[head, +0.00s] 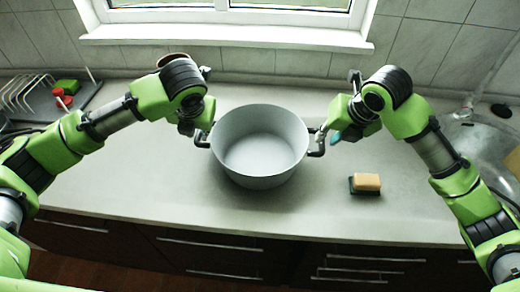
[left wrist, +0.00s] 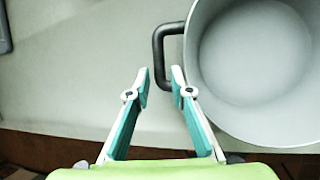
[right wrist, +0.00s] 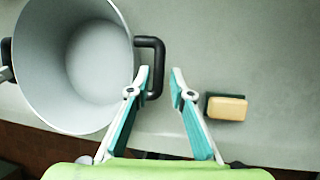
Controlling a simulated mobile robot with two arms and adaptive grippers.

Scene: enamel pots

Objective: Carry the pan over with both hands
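A grey pan (head: 261,146) with two black side handles stands on the counter, empty inside. My left gripper (head: 200,122) is above the counter at the pan's left handle (head: 202,140). In the left wrist view its fingers (left wrist: 160,74) are apart, and the left handle (left wrist: 159,60) shows between the tips with gaps at the sides. My right gripper (head: 326,132) is at the right handle (head: 317,145). In the right wrist view its fingers (right wrist: 160,72) are apart, with the right handle (right wrist: 156,62) between the tips, close to the left finger.
A sponge (head: 366,182) on a dark green base lies right of the pan. A dish rack (head: 28,92) stands at the back left, and a sink (head: 480,135) is at the right. The counter (head: 130,195) is clear left of the pan.

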